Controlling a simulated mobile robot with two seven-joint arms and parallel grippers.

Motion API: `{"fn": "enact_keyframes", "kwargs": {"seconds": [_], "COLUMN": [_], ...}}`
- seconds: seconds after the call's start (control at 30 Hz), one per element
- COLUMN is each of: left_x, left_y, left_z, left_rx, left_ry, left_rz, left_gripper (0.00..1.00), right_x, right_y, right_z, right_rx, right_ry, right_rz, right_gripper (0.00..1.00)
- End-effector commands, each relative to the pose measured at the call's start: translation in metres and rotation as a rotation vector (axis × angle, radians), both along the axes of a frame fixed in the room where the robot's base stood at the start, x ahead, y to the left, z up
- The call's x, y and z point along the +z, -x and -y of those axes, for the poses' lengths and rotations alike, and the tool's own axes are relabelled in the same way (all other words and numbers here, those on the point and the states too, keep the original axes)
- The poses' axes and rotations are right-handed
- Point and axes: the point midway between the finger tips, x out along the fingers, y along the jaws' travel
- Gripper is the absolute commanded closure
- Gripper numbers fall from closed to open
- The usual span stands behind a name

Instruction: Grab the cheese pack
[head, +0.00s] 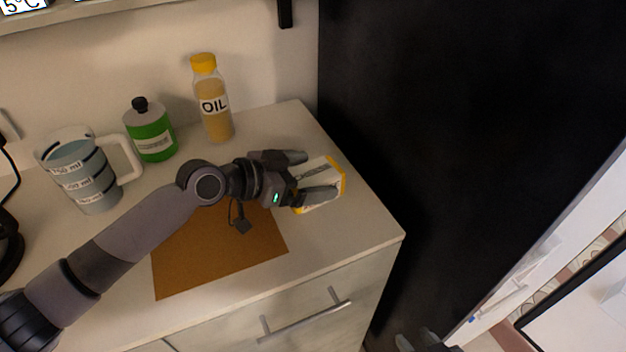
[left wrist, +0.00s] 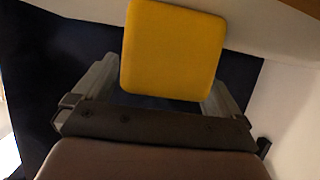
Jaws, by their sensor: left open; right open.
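The cheese pack (head: 340,172), white with yellow edges, stands near the right end of the counter. My left gripper (head: 321,174) is open, with one finger on each side of the pack. In the left wrist view, the pack's flat yellow face (left wrist: 174,50) shows between the two spread fingers (left wrist: 160,92). I cannot tell whether either finger touches it. Part of the pack is hidden behind the near finger in the head view. My right gripper (head: 424,341) shows only partly at the bottom edge, open and away from the counter.
A measuring jug (head: 85,178), a green bottle (head: 152,136) and an oil bottle (head: 214,105) stand along the back of the counter. A brown board (head: 215,255) lies under my left arm. A tall black panel (head: 440,130) rises to the right of the counter.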

Motion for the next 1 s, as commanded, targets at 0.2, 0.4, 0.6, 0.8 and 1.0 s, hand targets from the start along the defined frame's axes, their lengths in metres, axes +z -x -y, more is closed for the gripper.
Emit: {"fn": "enact_keyframes", "kwargs": {"seconds": [0.2,0.4,0.6,0.8,1.0], "left_x": [-0.004,-0.003,-0.002,-0.001,0.011], "left_y": [-0.003,-0.003,-0.003,-0.003,-0.003], "left_z": [0.006,0.006,0.006,0.006,0.007], "left_rx": [0.0,0.0,0.0,0.0,-0.002], "left_ry": [-0.001,-0.001,0.001,0.002,0.003], "left_rz": [0.0,0.0,0.002,0.002,0.005], "left_gripper": [0.01,0.21,0.67,0.67,0.67], "right_x": [0.0,0.0,0.0,0.001,0.002], "right_y": [0.0,0.0,0.0,-0.001,-0.001], "right_z": [0.0,0.0,0.0,0.0,0.0], "right_rx": [0.0,0.0,0.001,0.001,0.001], "right_ry": [0.0,0.0,0.001,0.0,0.0], "right_rz": [0.0,0.0,0.001,0.002,0.002], "right_gripper": [0.57,0.57,0.57,0.57,0.57]}}
